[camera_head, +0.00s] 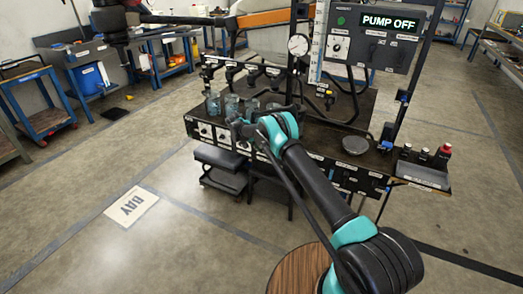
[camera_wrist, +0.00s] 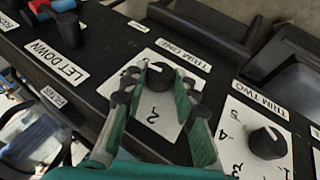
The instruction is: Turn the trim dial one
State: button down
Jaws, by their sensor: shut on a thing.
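Trim dial one (camera_wrist: 160,76) is a round black knob on a white numbered plate (camera_wrist: 165,125), under a label reading TRIM ONE, in the wrist view. My gripper (camera_wrist: 161,79) has green and dark fingers, one on each side of the knob, and is shut on it. A 2 shows on the plate below the knob; other numbers are partly covered by the fingers. The knob's pointer setting cannot be read clearly. In the head view my gripper (camera_head: 238,127) is at the front panel of the bench, and the dial is hidden there.
Trim dial two (camera_wrist: 268,143) sits to the right on its own numbered plate. A black knob (camera_wrist: 68,30) stands by the LET DOWN label. Glass jars (camera_head: 231,104) stand on the bench close behind my gripper. A screen (camera_head: 389,22) reads PUMP OFF.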

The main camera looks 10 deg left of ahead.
jog(key=c, duration=1.2)
grip_release()
jog(key=v, duration=1.2)
